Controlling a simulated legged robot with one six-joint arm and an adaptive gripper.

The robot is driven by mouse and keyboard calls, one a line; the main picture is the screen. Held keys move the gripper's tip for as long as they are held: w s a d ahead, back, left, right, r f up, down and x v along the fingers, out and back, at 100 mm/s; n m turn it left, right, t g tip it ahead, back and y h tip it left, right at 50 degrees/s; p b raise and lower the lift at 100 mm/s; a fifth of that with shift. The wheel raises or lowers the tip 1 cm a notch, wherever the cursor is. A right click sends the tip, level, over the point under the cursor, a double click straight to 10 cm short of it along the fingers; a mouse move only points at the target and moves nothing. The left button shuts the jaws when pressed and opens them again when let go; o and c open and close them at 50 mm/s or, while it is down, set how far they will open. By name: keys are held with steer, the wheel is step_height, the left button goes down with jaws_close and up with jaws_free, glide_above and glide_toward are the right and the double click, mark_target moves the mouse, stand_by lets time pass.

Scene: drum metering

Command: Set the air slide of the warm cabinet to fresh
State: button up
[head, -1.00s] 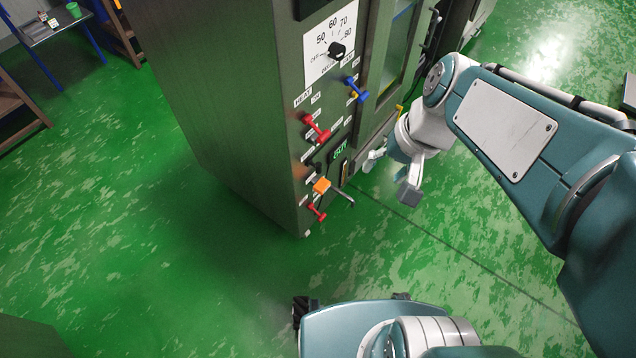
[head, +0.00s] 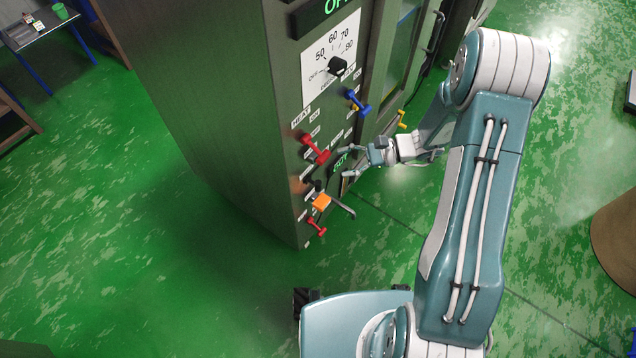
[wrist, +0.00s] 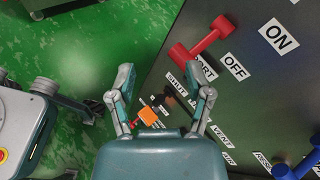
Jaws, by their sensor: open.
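The warm cabinet (head: 225,100) is a tall dark metal box with controls on its front panel. An orange block knob (head: 321,202) sits low on the panel; it also shows in the wrist view (wrist: 150,114) between my fingers, partly hidden by my gripper body. My gripper (head: 346,162) is open and empty, in front of the panel, above and right of the orange knob in the head view.
A large red handle (head: 315,149) by the HEAT, ON and OFF labels is close to my gripper. A blue handle (head: 357,103), a black dial (head: 337,66) and a small red handle (head: 317,226) also stick out. Green floor lies open to the left.

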step_height(320, 180, down, 9)
steer(key=w+d+m+t+y, duration=0.1)
steer(key=w+m+t+y, duration=0.1)
steer(key=m+t, duration=0.75)
steer(key=m, duration=0.1)
glide_toward(318, 184)
steer(key=shift+g+h, duration=0.25)
steer(key=shift+h, duration=0.05)
steer(key=x, duration=1)
steer(key=shift+w+f, duration=0.2)
steer(key=shift+w, duration=0.15)
steer(key=shift+d, duration=0.1)
jaws_close()
